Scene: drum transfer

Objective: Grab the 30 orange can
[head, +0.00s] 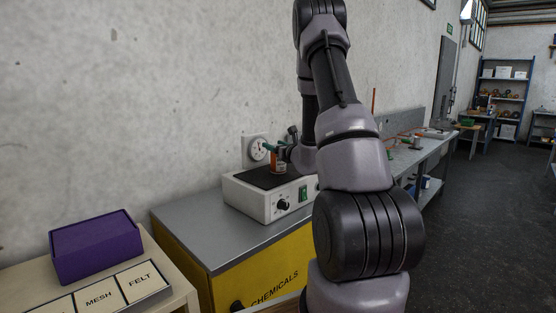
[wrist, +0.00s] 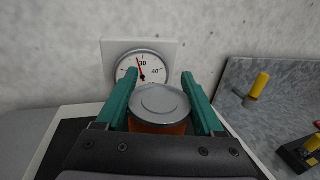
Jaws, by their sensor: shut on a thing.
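The orange can (head: 274,160) is over the dark top plate of a white bench device (head: 262,203) in the head view. In the wrist view its round grey metal lid and orange body (wrist: 158,128) lie between the teal fingers of my gripper (wrist: 159,76). My gripper (head: 277,149) is shut on the can from both sides. I cannot tell whether the can's base touches the plate. No number on the can is readable.
A wall gauge (head: 258,149) is just behind the can. The device stands on a grey-topped yellow cabinet (head: 185,235) marked CHEMICALS. A purple box (head: 95,245) sits at the left behind MESH and FELT labels. A long workbench (head: 425,150) runs to the right.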

